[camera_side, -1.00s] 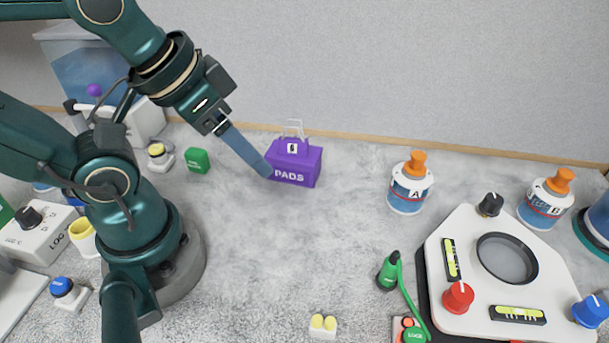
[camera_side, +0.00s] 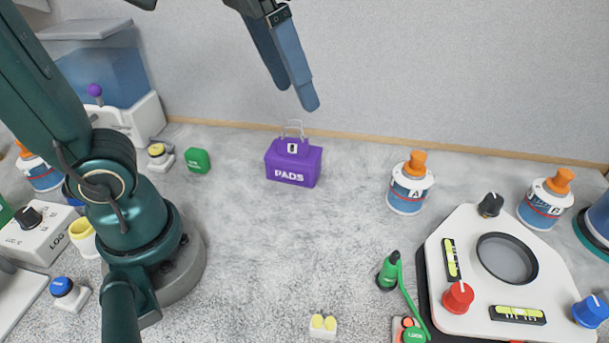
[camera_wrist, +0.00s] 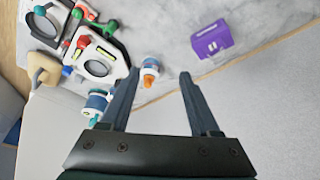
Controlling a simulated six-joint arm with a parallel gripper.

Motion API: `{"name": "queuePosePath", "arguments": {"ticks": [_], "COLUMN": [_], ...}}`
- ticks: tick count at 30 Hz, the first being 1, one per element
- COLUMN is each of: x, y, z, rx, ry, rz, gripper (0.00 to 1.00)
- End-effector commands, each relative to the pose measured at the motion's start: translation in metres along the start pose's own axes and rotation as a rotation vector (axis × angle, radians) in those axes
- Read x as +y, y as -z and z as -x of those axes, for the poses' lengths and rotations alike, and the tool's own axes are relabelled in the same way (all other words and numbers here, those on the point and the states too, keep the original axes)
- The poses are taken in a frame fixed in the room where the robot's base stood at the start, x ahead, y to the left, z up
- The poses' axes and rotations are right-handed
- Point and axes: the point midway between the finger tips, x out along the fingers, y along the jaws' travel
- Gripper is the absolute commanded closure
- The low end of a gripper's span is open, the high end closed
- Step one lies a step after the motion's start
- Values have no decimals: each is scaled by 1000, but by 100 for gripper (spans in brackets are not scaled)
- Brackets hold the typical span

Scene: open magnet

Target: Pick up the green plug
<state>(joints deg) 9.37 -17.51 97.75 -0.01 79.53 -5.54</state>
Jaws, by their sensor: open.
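The green plug (camera_side: 389,271) stands upright on the grey table, left of the white panel, with a green cable running from it down to the front. My gripper (camera_side: 305,98) is up in the air at the back, above and behind the purple PADS box, far from the plug. Its two blue fingers are apart and empty, as the wrist view also shows (camera_wrist: 155,80).
The purple PADS box (camera_side: 293,164) and bottle A (camera_side: 408,190) stand near the back wall. Bottle B (camera_side: 544,203) and the white panel (camera_side: 480,222) with knobs are at right. A yellow-topped block (camera_side: 323,326) lies in front. The table's middle is clear.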

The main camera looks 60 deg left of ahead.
Motion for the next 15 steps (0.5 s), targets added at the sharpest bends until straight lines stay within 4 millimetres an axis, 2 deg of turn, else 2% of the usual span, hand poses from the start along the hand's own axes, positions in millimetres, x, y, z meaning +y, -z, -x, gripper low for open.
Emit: {"name": "queuePosePath", "arguments": {"ticks": [1, 6, 10, 15], "x": [8, 36, 60, 91], "y": [11, 38, 53, 61], "z": [0, -5, -15, -32], "rx": [-26, -107, -168, -238], "ry": [-8, -23, -27, -24], "rz": [-14, -48, -76, -109], "gripper": [37, 37, 37, 37]}}
